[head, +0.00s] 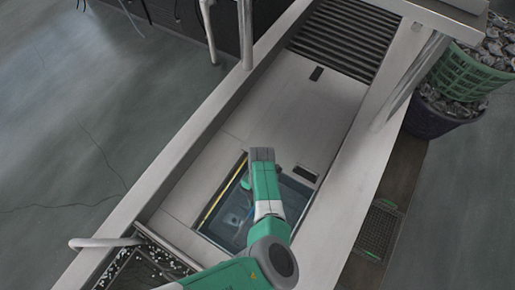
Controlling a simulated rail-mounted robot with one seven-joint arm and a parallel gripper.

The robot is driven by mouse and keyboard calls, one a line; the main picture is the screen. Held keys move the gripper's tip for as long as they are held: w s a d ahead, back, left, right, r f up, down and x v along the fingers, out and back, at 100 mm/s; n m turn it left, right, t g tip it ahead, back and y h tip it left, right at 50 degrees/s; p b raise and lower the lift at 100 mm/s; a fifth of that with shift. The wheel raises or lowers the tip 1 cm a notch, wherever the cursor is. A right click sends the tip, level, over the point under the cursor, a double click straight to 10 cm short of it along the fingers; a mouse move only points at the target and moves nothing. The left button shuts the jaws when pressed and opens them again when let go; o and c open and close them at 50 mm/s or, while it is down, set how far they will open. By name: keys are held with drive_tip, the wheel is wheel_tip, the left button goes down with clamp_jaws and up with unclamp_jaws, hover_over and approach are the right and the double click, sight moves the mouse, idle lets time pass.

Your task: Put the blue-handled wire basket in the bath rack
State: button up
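The bath (222,222) is a rectangular opening in the pale bench, with bluish liquid and a yellow strip along its left edge. My green and grey arm reaches over it, and its wrist covers the upper middle. A small blue part (246,184) shows just left of the wrist, over the bath; it may be the blue handle of the wire basket, but the basket body is not clear. My gripper is hidden under the wrist, so its hold cannot be seen. The rack inside the bath cannot be made out.
A dark wire basket with green ends (378,230) sits on the lower ledge at right. A mesh tray with white bits (140,272) is at lower left. Filled green (466,72) and dark (445,115) bins stand upper right. Rails and posts flank the bench.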

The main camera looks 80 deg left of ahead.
drive_tip(key=v, duration=1.2)
drive_tip(key=shift+p, duration=0.45)
drive_tip(key=shift+r, duration=0.1)
